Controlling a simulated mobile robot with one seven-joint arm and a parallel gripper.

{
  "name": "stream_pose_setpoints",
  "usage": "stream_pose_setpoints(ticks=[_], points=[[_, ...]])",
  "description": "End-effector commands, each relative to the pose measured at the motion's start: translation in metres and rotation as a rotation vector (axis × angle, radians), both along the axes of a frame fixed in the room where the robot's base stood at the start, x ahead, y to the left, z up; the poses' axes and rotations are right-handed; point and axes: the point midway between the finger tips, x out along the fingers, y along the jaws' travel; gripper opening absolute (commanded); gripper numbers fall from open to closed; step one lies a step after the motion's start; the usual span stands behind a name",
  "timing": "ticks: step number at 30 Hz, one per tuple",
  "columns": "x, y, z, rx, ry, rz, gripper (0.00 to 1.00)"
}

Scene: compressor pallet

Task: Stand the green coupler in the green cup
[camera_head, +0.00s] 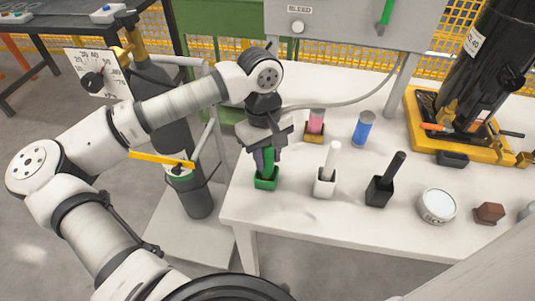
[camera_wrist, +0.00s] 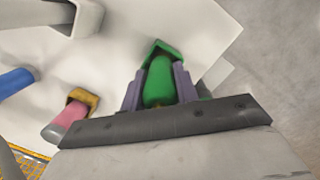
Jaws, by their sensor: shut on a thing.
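The green coupler (camera_wrist: 159,84) is between the two fingers of my gripper (camera_wrist: 160,92), which is shut on it. In the head view the coupler (camera_head: 267,158) shows under my gripper (camera_head: 264,160), roughly upright. The green cup (camera_head: 266,182) stands on the white table near its left edge, directly below the coupler. In the wrist view part of the cup's rim (camera_wrist: 163,46) shows beyond the coupler's end. The coupler's lower end is at or in the cup; I cannot tell how deep it sits. My gripper hides part of the coupler.
A white cup (camera_head: 324,188) and a black cup (camera_head: 379,192), each holding a coupler, stand to the right. A pink cylinder (camera_head: 317,122) in a yellow cup and a blue cylinder (camera_head: 362,129) stand behind. A round white tin (camera_head: 437,205) is farther right.

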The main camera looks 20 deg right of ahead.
Motion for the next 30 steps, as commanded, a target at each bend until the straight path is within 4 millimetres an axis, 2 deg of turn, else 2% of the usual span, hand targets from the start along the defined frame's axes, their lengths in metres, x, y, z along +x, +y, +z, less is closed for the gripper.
stream_pose_setpoints(ticks=[2, 3, 9, 16, 20, 23, 30], points=[[0.0, 0.0, -0.002, -0.001, 0.0, 0.0, 0.01], [0.0, 0.0, -0.001, -0.001, 0.0, 0.0, 0.33], [0.0, 0.0, -0.001, 0.0, 0.0, 0.0, 0.56], [0.0, 0.0, -0.001, 0.0, 0.0, 0.0, 0.56], [0.002, 0.0, 0.006, 0.0, -0.002, 0.001, 0.56], [0.003, 0.0, 0.02, 0.001, -0.004, 0.001, 0.56], [0.01, 0.001, 0.075, 0.0, -0.005, 0.0, 0.56]])
